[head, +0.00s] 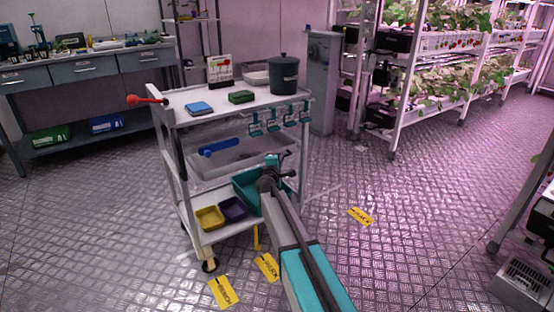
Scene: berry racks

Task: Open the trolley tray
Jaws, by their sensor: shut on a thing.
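The white trolley (180,97) stands left of centre. Its middle-level tray (215,168) is pale grey and shallow, with a blue tool (218,147) in it. My arm reaches in from the bottom right. My gripper (272,162) is at the right part of the tray's front edge, shut on what looks like that edge. The arm hides the exact contact. A teal bin (246,190) sits just below and left of the gripper, partly hidden by my arm.
Teal hooks hang on the trolley's right side, close above my gripper. A dark pot (284,76) stands on top. Yellow floor labels (223,292) lie in front.

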